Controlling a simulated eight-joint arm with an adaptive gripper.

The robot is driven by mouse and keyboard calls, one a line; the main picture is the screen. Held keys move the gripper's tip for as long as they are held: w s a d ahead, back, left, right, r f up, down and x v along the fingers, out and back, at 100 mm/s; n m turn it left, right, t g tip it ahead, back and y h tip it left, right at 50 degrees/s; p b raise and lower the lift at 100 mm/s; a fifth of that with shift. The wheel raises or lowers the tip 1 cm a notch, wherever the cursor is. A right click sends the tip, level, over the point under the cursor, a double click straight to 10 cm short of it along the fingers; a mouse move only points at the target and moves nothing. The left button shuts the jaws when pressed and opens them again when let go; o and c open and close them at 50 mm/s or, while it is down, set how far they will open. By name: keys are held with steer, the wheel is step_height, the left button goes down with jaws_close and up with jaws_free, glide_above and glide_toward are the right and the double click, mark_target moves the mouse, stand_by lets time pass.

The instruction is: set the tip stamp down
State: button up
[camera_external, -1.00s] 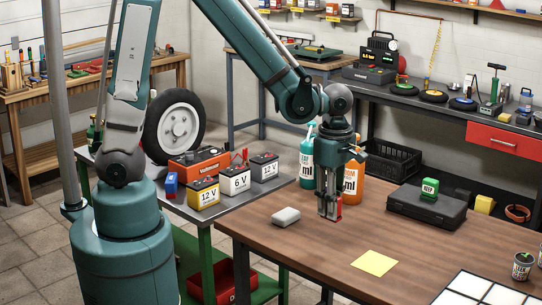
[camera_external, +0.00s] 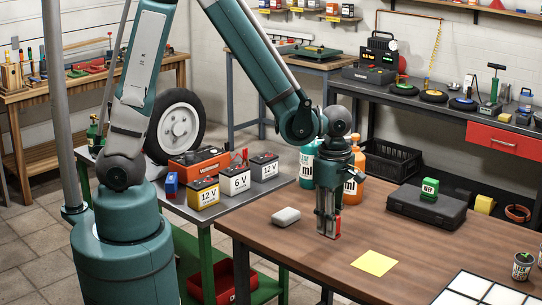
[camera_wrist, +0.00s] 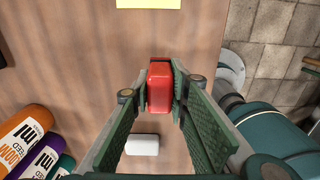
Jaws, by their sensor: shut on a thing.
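A red block, which I take for the tip stamp, shows between my fingers in the wrist view (camera_wrist: 160,86). Its red side also shows in the external view (camera_external: 338,228). My gripper (camera_external: 328,230) points down over the brown wooden table and is shut on the stamp. The stamp's lower end is close to the table top; I cannot tell whether it touches. My fingers and the stamp's own body hide its underside. A yellow square sheet (camera_external: 374,263) lies flat on the table to the right of my gripper, apart from the stamp.
A light grey block (camera_external: 286,217) lies left of my gripper. Teal and orange bottles (camera_external: 355,180) stand behind it. A black case (camera_external: 427,207) with a green stamp (camera_external: 429,189) on top is at the back right. A white-tiled panel (camera_external: 480,290) and a cup (camera_external: 522,266) are at the front right.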

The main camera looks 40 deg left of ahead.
steer(key=shift+f+b, duration=0.4)
steer(key=shift+f, duration=1.7)
steer(key=shift+f, duration=0.15)
steer(key=o, duration=0.9)
steer(key=shift+r, duration=0.2)
steer(key=shift+r+p, duration=1.05)
steer(key=shift+r, duration=4.95)
